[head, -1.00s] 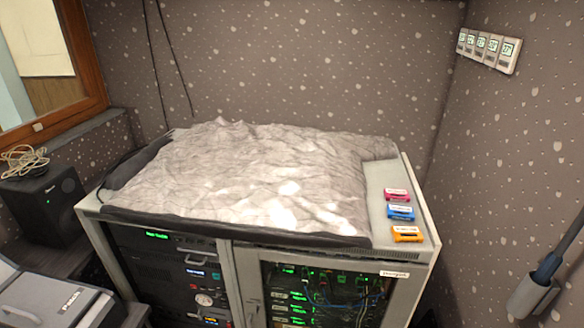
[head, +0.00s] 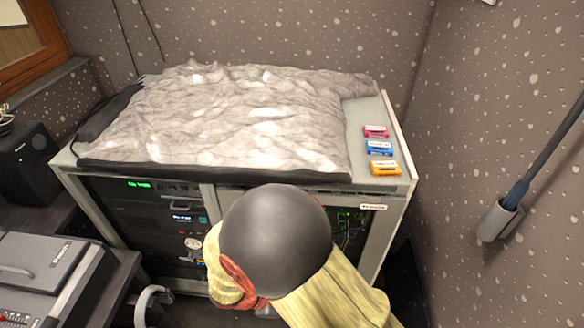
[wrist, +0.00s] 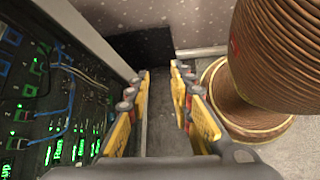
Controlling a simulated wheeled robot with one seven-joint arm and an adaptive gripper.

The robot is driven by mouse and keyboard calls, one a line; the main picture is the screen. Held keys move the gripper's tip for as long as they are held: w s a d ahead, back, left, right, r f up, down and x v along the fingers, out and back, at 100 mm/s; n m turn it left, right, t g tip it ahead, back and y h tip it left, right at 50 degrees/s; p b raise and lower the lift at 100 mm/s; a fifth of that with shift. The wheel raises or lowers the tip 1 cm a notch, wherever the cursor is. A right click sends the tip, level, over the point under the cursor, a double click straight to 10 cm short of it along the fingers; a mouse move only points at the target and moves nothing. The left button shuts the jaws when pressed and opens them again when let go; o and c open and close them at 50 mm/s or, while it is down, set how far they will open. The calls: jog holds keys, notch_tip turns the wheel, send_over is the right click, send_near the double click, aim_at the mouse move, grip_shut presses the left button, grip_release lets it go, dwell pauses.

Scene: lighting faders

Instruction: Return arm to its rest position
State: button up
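My gripper (wrist: 160,82) shows in the wrist view with its two yellow-padded fingers apart and nothing between them. It points down along the front of the equipment rack, whose green-lit units and cables (wrist: 50,110) fill the left side of that view. In the head view, what appears to be my arm (head: 275,240), a dark rounded joint with yellow covering, stands in front of the rack's lower half. The gripper itself cannot be made out in the head view.
A grey cabinet (head: 398,125) bears a crumpled grey cover (head: 230,115) and pink (head: 376,131), blue (head: 379,148) and orange (head: 385,168) small items. A console (head: 45,270) and black speaker (head: 25,160) stand left. A brown ribbed object (wrist: 285,50) is close right of my gripper.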

jog(key=s+d+r+m+t+y, duration=0.1)
jog(key=s+d+r+m+y, duration=0.1)
jog(key=r, duration=0.8)
jog(key=s+d+r+m+t+y, duration=0.1)
jog(key=d+r+m+y, duration=0.3)
jog(key=d+r+m, duration=0.3)
jog(key=s+d+r+m+t+y, duration=0.2)
jog(key=d+r+m, duration=0.3)
jog(key=r, duration=0.8)
jog(key=m+y, duration=0.1)
jog(key=m, duration=0.1)
jog(key=shift+s+r+m+y, duration=0.3)
jog(key=shift+s+r, duration=0.05)
